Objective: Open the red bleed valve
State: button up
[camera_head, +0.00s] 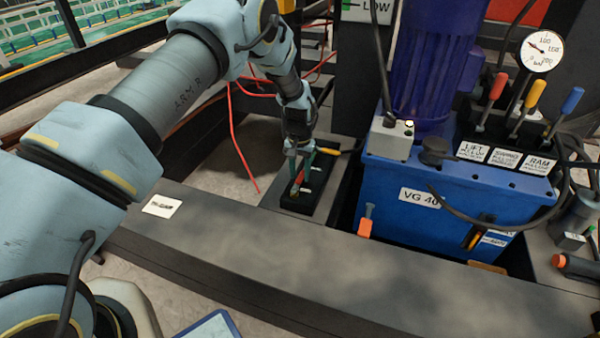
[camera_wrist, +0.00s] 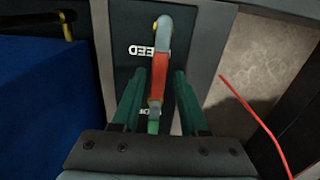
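The red bleed valve lever (camera_wrist: 160,75) has a grey bent upper end and lies over a black plate (camera_wrist: 128,75) with a partly covered label ending in "EED". In the head view the red lever (camera_head: 298,181) shows small on the black block (camera_head: 318,200), partly hidden by my fingers. My gripper (camera_wrist: 156,105) has two green fingers, one on each side of the lever, with visible gaps. It is open and does not appear to touch the lever. In the head view my gripper (camera_head: 301,160) points down over the block.
A yellow-handled lever (camera_wrist: 67,22) stands near the block. The blue tank (camera_head: 400,210) with the purple motor (camera_head: 425,60) and several coloured levers is to the right. A red hose (camera_head: 237,140) hangs left of the block. A dark beam (camera_head: 300,265) crosses in front.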

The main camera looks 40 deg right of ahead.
aim_at(299, 177)
jog(key=shift+o, duration=0.4)
jog(key=shift+r, duration=0.1)
notch_tip(299, 177, up, 11)
jog(key=p, duration=0.1)
jog(key=shift+f, duration=0.2)
dwell(0.4)
